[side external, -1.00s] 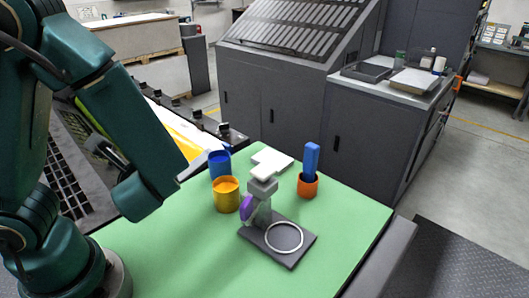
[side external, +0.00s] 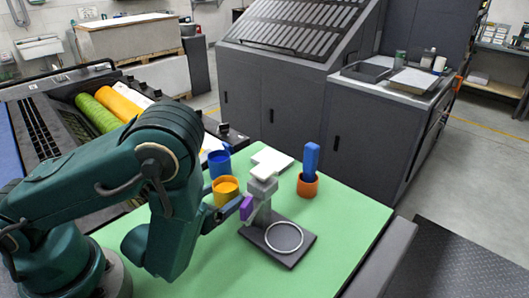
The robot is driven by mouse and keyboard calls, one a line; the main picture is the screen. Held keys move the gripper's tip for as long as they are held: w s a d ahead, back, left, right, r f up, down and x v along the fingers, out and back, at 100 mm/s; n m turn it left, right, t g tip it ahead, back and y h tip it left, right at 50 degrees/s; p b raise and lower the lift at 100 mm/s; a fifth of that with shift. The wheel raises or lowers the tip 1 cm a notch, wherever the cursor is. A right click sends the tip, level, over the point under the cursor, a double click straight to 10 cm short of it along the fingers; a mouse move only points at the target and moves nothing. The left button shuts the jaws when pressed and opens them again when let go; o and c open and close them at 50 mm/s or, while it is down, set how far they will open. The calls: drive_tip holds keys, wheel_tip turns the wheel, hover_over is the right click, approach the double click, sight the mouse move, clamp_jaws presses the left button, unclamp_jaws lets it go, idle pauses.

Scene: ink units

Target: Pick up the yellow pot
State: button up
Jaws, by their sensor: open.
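The yellow pot (side external: 225,187) stands on the green mat, left of the grey stand. Its lower part is hidden behind my gripper (side external: 226,209). My gripper is low, in front of the pot in this view, with its fingers pointing right. It is open, and I see nothing held in it. I cannot tell whether the fingers touch the pot or the stand.
A blue pot (side external: 219,163) stands close behind the yellow one. The grey stand (side external: 260,200) with a purple part, a dark base and a white ring (side external: 284,237) is close to the right. An orange pot (side external: 307,185) holds a blue item. The green mat (side external: 335,240) is clear at right.

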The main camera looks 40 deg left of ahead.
sight(232, 188)
drive_tip(key=shift+x, duration=2.6)
clamp_jaws()
